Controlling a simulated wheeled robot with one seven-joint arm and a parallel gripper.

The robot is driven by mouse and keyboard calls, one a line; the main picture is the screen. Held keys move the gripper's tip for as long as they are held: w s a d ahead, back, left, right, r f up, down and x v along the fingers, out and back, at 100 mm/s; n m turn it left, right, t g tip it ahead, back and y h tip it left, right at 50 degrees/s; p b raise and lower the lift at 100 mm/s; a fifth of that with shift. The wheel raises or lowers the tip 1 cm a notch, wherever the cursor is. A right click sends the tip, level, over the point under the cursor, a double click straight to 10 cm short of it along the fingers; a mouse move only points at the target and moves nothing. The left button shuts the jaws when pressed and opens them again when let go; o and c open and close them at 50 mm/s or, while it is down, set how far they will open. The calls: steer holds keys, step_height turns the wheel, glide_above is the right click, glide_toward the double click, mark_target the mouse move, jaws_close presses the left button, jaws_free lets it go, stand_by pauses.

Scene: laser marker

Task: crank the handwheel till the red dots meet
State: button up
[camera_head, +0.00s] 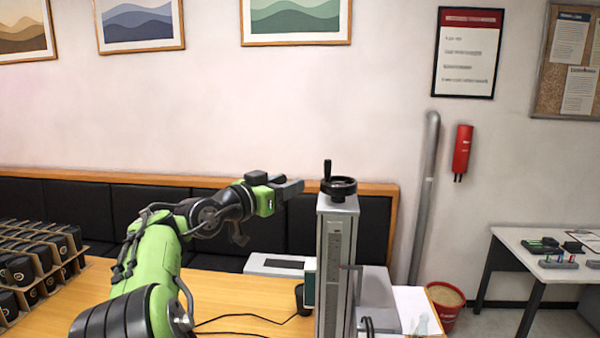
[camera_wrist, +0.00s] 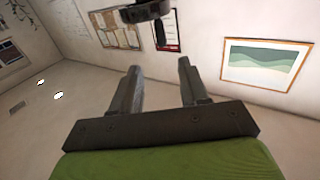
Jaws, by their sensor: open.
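The black handwheel (camera_head: 338,188) sits on top of the grey column (camera_head: 335,255) of the laser marker, right of centre. Its upright crank knob (camera_head: 327,169) stands at the left side of the wheel. My gripper (camera_head: 296,187) is just left of the wheel at about its height, pointing right, apart from it. In the wrist view my gripper (camera_wrist: 159,66) has its two fingers spread with nothing between them. Part of the handwheel (camera_wrist: 148,11) shows beyond the fingertips at the top edge of that view. I cannot make out any red dots.
A wooden table (camera_head: 250,295) carries the marker, cables and a light box (camera_head: 276,265). A divided crate (camera_head: 30,262) of dark cups stands at the left. A red bucket (camera_head: 445,302) and side table (camera_head: 540,262) are at the right. The air above the column is clear.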

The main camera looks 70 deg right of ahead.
mark_target(326, 170)
steer(key=p+x, duration=0.5)
steer(key=x, duration=1)
steer(key=shift+r, duration=0.15)
steer(key=shift+s+d, duration=0.15)
steer(key=shift+d, duration=0.3)
steer(key=shift+a, duration=0.1)
jaws_close()
